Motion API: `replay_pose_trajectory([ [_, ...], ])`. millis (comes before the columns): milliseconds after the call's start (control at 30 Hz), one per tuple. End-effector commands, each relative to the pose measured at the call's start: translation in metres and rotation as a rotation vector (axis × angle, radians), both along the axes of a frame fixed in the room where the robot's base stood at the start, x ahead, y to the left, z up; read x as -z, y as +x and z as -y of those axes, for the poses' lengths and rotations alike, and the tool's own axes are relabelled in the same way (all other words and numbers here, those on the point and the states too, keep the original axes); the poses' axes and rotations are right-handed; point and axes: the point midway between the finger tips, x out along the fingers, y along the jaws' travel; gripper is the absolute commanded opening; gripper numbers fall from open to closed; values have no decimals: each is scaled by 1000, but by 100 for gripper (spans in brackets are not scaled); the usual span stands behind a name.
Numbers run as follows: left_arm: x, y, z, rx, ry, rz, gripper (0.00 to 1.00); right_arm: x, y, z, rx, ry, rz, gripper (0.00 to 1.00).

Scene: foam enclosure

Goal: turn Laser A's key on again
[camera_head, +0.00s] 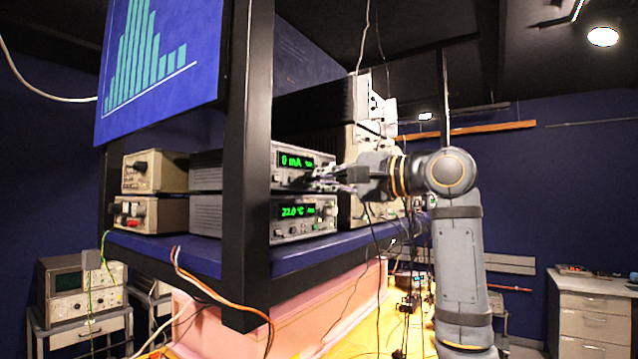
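The laser controller (222,171) whose green display reads 0 mA sits on the shelf, stacked above a second unit (290,230) whose display reads 22.0 °C. I cannot read a label that marks either one as Laser A. My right gripper (322,179) comes in from the right, with its fingertips at the lower front panel of the 0 mA unit. The fingers cover that part of the panel, so the key is not distinguishable. I cannot tell whether they touch it or how far they are spread. My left gripper is not in view.
A black post (247,130) stands close in front of the blue shelf (300,257). Beige instruments (155,171) are at its left. Loose cables hang below and beside my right arm. A drawer cabinet (595,310) stands at far right.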

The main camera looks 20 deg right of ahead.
Motion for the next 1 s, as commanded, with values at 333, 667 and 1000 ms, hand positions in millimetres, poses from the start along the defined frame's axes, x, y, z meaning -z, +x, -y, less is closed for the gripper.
replay_pose_trajectory([
  [333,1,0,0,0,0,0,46,2,0,0,0,16,-18,0],
  [667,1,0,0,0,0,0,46,2,0,0,-1,16,-17,21],
  [1000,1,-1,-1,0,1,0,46,1,0,1,0,16,-15,28],
])
